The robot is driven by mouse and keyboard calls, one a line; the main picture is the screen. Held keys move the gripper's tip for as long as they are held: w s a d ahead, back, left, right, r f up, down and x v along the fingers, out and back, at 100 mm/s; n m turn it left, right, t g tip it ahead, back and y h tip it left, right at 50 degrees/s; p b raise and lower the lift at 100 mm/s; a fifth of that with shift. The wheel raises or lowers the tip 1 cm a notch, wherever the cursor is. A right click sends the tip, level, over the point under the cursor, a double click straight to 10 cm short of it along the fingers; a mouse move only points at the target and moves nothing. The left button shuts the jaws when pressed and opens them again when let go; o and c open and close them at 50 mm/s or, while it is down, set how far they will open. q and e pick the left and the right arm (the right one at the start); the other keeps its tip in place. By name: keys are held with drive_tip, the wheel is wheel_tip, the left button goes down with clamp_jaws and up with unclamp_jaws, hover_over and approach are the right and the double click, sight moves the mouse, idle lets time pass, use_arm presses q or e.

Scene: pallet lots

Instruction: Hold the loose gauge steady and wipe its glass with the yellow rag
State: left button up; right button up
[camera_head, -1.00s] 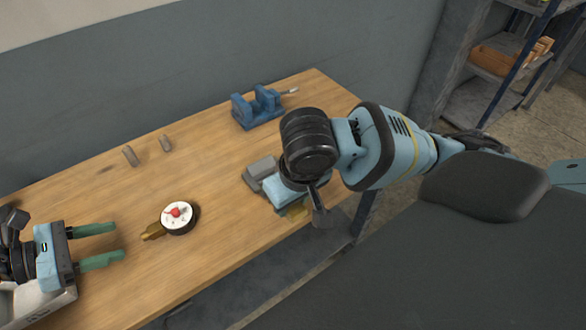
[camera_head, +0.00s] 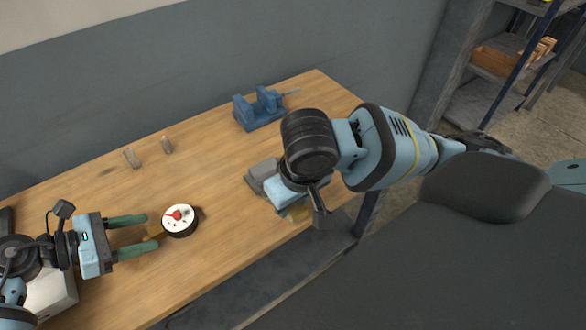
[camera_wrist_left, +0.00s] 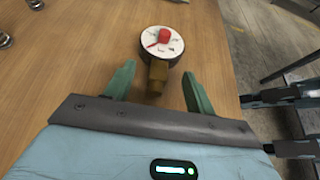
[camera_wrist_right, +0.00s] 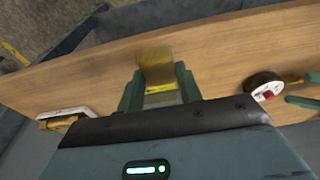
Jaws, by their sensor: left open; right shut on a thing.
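The loose gauge (camera_head: 180,220) lies on the bench with its white dial up, a red mark on the glass and its brass stem pointing left. It also shows in the left wrist view (camera_wrist_left: 161,42) and at the right of the right wrist view (camera_wrist_right: 264,86). My left gripper (camera_head: 151,231) is open, its green fingers reaching either side of the stem, apart from it. My right gripper (camera_wrist_right: 158,72) is shut on the yellow rag (camera_wrist_right: 154,58) near the bench's front edge, well right of the gauge. In the head view my right wrist hides most of that gripper.
A blue vise (camera_head: 258,110) stands at the back right of the wooden bench (camera_head: 215,170). A grey block (camera_head: 262,174) is beside my right gripper. Two small metal pieces (camera_head: 131,158) stand at the back left. The bench between gauge and right gripper is clear.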

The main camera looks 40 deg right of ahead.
sight(157, 229)
use_arm(q)
drive_tip(key=shift+b+x, duration=0.3)
drive_tip(key=shift+x, duration=0.8)
use_arm(e)
drive_tip(key=shift+s+f, duration=0.1)
drive_tip(key=shift+f, duration=0.75)
use_arm(q)
drive_tip(key=shift+d+f, duration=0.35)
drive_tip(key=shift+d, duration=0.2)
use_arm(e)
drive_tip(key=shift+s+f, duration=0.1)
drive_tip(key=shift+f, duration=0.25)
use_arm(q)
drive_tip(key=shift+c, duration=0.3)
clamp_jaws()
drive_tip(key=shift+c, duration=1)
unclamp_jaws()
clamp_jaws()
